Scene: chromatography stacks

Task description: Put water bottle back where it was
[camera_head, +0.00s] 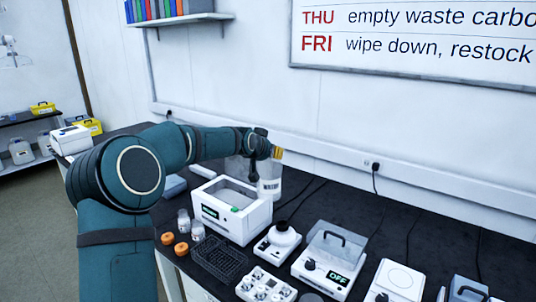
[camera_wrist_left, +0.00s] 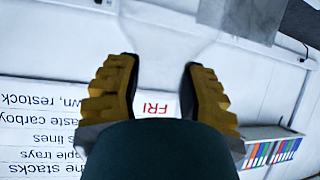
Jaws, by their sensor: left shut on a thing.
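The water bottle (camera_head: 270,187) is a clear, translucent bottle with a white label. In the head view it is behind the white box-shaped device, which hides its lower part, so I cannot tell whether it touches the bench. My left gripper (camera_head: 272,153) is at the bottle's upper part and shut on it. In the left wrist view the two yellow-and-black fingers of my left gripper (camera_wrist_left: 160,75) stand apart with translucent material between them. My right gripper is in neither view.
The white device (camera_head: 237,228) with a display stands in front of the bottle. A black rack (camera_head: 218,262), a small round-topped instrument (camera_head: 278,242) and a clear-lidded unit (camera_head: 328,262) crowd the dark bench. Cables run along the wall behind.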

